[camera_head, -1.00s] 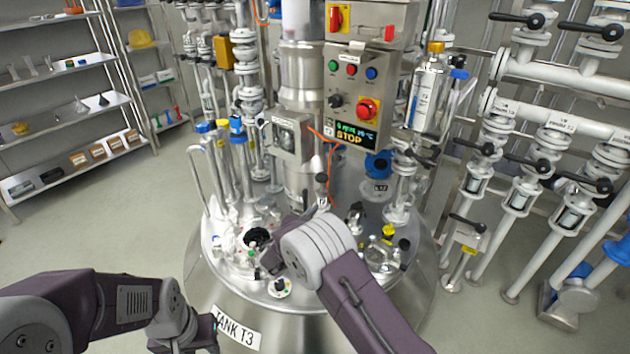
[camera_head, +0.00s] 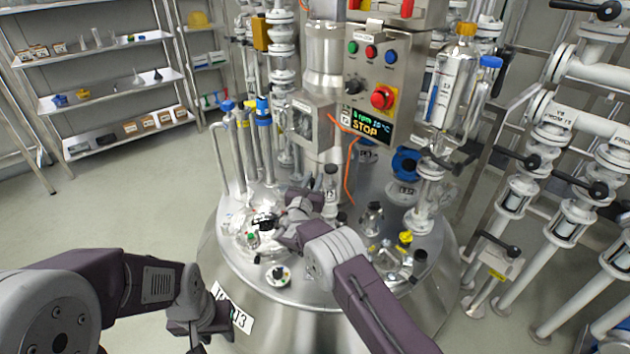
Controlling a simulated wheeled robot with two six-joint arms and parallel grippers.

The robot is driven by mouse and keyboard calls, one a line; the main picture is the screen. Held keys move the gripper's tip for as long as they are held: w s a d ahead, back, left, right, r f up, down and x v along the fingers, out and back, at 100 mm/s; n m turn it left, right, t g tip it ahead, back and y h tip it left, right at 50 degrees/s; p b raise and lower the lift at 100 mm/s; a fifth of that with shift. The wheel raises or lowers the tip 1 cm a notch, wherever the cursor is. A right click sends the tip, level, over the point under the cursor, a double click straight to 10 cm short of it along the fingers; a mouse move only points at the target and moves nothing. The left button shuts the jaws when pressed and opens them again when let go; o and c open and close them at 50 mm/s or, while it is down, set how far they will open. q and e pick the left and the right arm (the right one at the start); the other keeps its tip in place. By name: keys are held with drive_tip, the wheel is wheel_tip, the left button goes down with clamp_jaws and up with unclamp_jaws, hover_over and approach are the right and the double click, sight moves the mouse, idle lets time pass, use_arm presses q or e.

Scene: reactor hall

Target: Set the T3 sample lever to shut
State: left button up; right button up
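The tank T3 (camera_head: 330,290) stands in the middle, with a steel lid and a partly covered name plate (camera_head: 232,308). My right gripper (camera_head: 268,222) is low over the lid's left part, close to a glass fitting with a black top (camera_head: 262,221). My own wrist hides part of it, and I cannot tell whether they touch. My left gripper (camera_head: 200,345) is at the bottom edge, mostly hidden, in front of the tank wall. A black lever (camera_head: 497,243) sits on a small valve box with a yellow tag, right of the tank. I cannot read which lever is the T3 sample lever.
A control box (camera_head: 385,70) with buttons, a red knob and a STOP display hangs above the lid. Pipes with black-handled valves (camera_head: 585,185) fill the right side. Shelves (camera_head: 110,80) stand at the back left. The floor (camera_head: 130,215) at left is clear.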

drive_tip(key=shift+w+d, duration=0.15)
drive_tip(key=shift+w, duration=0.2)
clamp_jaws()
idle(1.2)
